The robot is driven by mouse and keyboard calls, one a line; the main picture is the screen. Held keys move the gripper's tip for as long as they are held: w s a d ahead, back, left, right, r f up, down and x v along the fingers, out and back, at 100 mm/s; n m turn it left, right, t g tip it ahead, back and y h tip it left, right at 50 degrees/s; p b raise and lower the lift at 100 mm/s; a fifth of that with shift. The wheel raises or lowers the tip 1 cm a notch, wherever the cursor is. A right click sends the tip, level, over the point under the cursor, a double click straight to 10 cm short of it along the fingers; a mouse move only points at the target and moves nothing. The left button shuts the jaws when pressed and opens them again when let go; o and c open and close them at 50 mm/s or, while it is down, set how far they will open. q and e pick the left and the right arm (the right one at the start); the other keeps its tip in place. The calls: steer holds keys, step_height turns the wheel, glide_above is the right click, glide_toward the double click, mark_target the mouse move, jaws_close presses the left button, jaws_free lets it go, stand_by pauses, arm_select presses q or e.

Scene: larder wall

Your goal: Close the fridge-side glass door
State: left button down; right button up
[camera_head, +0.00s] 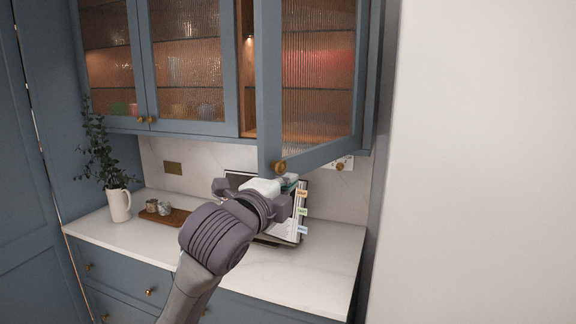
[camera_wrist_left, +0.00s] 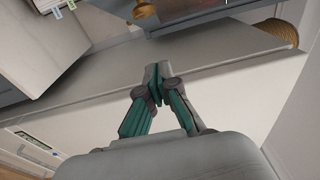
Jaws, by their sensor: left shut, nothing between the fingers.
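The glass door (camera_head: 268,90) has a blue frame and ribbed glass. It stands partly open at the right of the wall cupboards, its free edge swung out towards me and its hinge side on the right. A brass knob (camera_head: 279,167) sits at its lower free corner; a brass knob also shows at the top of the left wrist view (camera_wrist_left: 145,10). My left gripper (camera_head: 289,181) is just below that corner, shut and empty, its fingertips together in the left wrist view (camera_wrist_left: 156,76). I cannot tell whether it touches the door. My right gripper is not in view.
A tabbed book (camera_head: 300,212) stands on the white counter (camera_head: 335,255) behind my gripper. A jug with a plant (camera_head: 119,205) and a wooden board (camera_head: 175,217) with small cups are further left. Two closed glass doors (camera_head: 186,70) are left of the open one. A pale wall (camera_head: 480,160) fills the right.

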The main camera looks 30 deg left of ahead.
mark_target(285, 169)
arm_select(q)
steer(key=w+a+p, duration=0.1)
steer(key=w, duration=0.1)
steer(key=w+a+p, duration=0.1)
steer(key=w+a, duration=0.1)
steer(key=w+a+p, duration=0.1)
steer(key=w+p, duration=0.1)
steer(key=shift+a+r, duration=0.1)
steer(key=shift+a, duration=0.25)
steer(key=shift+w+d, duration=0.1)
steer(key=shift+d, duration=0.05)
